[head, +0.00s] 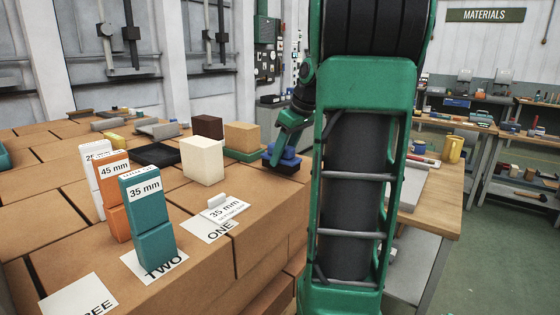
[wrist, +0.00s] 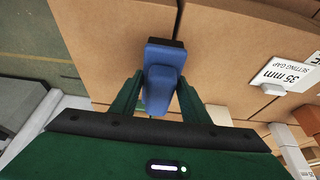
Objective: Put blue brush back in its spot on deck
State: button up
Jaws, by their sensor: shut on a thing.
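The blue brush (wrist: 160,78) is between the two fingers of my gripper (wrist: 158,95) in the wrist view, its blue handle toward me and its dark bristle end beyond. In the head view the blue brush (head: 288,163) shows below my gripper (head: 284,148), near the right edge of the brick deck (head: 265,215). I cannot tell whether the brush touches the deck. My green arm hides the area just right of it. No marked spot for the brush can be made out.
A tan block (head: 242,136) on a green base stands just left of the brush. A cream block (head: 202,161), a dark brown block (head: 207,127) and a black tray (head: 157,153) are near. Teal (head: 148,215) and orange (head: 114,195) gauge blocks stand at front left. A wooden bench (head: 435,205) is at right.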

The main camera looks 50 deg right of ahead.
jog(key=shift+f, duration=0.85)
jog(key=shift+f, duration=0.1)
jog(key=o, duration=1.1)
jog(key=v, duration=1.2)
